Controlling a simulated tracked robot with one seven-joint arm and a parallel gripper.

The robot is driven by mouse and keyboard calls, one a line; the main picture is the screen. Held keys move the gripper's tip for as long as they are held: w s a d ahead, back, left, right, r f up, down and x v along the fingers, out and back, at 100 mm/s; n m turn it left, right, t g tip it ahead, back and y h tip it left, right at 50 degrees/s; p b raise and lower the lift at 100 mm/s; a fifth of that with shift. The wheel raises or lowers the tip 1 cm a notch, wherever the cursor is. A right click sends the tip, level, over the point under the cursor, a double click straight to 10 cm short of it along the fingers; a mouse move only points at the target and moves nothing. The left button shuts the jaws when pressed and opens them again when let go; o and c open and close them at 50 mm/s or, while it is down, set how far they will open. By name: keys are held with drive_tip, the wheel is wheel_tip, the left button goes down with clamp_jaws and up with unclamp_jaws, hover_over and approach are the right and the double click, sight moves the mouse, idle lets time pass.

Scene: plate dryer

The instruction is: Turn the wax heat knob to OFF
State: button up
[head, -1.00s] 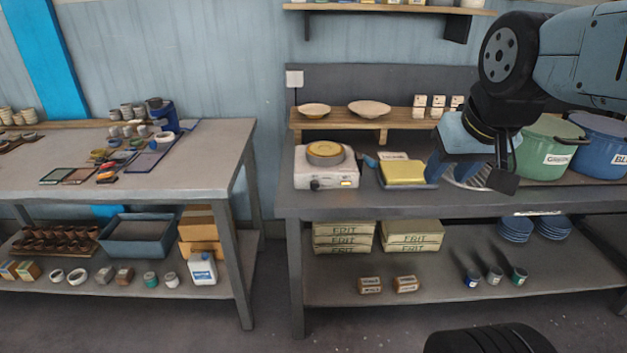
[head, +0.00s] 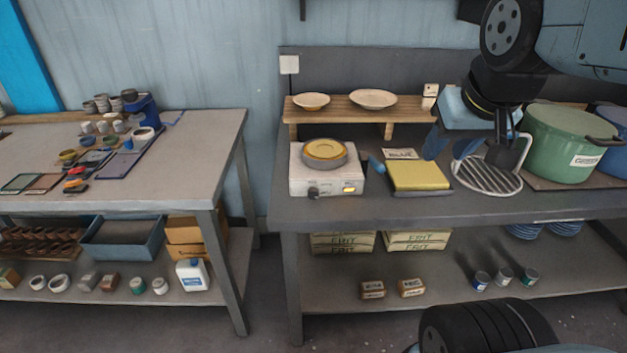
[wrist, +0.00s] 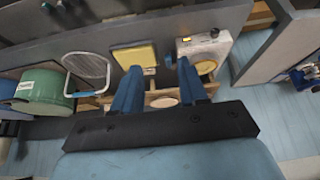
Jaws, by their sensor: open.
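The wax heater is a white box (head: 298,183) on the left part of the right-hand bench, with a round yellow-topped pan (head: 325,151) on it. Its dark knob (head: 313,192) is on the front face, left of a small lit yellow panel (head: 348,188). The knob's setting is too small to read. In the wrist view the heater (wrist: 222,44) is upper right of the fingers. My gripper (head: 450,150) is open and empty, above the bench to the right of the heater and apart from it. The wrist view shows its two blue fingers (wrist: 156,88) spread.
A yellow block on a dark tray (head: 420,176) lies right of the heater, with a blue-handled tool between. A round wire rack (head: 487,178) and a green pot (head: 560,145) stand farther right. A wooden riser (head: 345,114) with two bowls is behind. The floor before the bench is clear.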

drive_tip(key=shift+o, duration=1.4)
drive_tip(key=shift+w+a, duration=0.15)
drive_tip(key=shift+a, duration=0.05)
drive_tip(key=shift+o, duration=0.3)
drive_tip(key=w+a+f, duration=0.2)
drive_tip(key=w+a, duration=0.1)
drive_tip(key=w, duration=0.3)
drive_tip(key=w+a+f, duration=0.3)
drive_tip(key=w, duration=0.3)
drive_tip(key=shift+w+g+h, duration=0.15)
drive_tip(key=shift+g+h, duration=0.15)
drive_tip(key=shift+h, duration=0.1)
approach(313, 191)
drive_tip(key=shift+g+y, duration=0.3)
drive_tip(key=shift+y, duration=0.1)
drive_tip(key=x, duration=1)
drive_tip(key=shift+w+d, duration=0.25)
drive_tip(key=shift+d, duration=0.15)
drive_tip(key=shift+c, duration=0.3)
drive_tip(key=c, duration=1)
